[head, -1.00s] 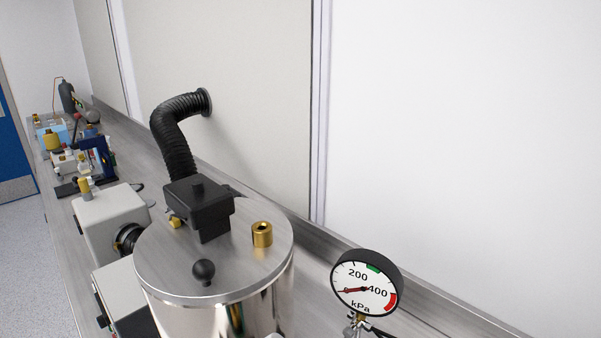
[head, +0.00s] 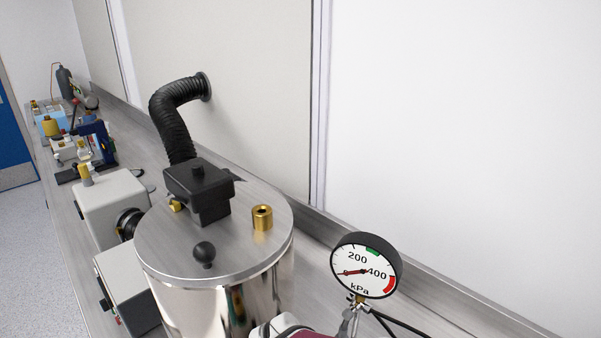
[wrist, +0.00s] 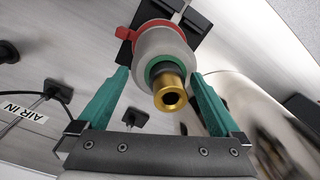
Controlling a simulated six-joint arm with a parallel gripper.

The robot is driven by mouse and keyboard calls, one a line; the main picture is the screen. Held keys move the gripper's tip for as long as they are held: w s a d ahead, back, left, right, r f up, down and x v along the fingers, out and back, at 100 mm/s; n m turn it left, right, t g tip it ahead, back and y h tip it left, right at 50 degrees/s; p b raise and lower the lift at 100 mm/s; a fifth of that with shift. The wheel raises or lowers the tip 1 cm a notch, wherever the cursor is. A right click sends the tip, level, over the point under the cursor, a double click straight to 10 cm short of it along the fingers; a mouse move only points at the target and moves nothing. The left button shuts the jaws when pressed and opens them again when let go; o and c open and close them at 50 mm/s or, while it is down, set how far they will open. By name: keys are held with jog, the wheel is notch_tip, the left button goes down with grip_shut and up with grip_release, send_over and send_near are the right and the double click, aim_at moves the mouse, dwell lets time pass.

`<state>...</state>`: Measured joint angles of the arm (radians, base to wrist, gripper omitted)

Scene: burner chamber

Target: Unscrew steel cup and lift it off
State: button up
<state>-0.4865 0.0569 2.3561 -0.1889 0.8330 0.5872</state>
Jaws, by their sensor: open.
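In the wrist view, a grey steel-looking cup (wrist: 158,44) hangs around a brass tube (wrist: 169,95), with a green ring inside its near rim and a red collar with a side tab at its far end. I take this to be the steel cup. My gripper (wrist: 158,76) is open, with its two green fingers on either side of the cup's near end. A gap seems to show at each side; I cannot tell whether either finger touches. The cup and my gripper do not show in the head view.
In the head view, a steel chamber (head: 222,262) carries a black block (head: 198,185), a brass fitting (head: 262,218) and a black knob (head: 204,252). A pressure gauge (head: 365,266) stands at right.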

jog(key=m, duration=0.7)
jog(key=shift+s+d, duration=0.1)
jog(key=shift+d, duration=0.05)
jog(key=m, duration=0.8)
jog(key=shift+s, duration=0.1)
grip_shut()
jog(key=n, duration=0.6)
jog(key=shift+w, duration=0.2)
jog(key=n, duration=0.5)
jog(key=shift+w+n, duration=0.1)
jog(key=shift+n, duration=0.2)
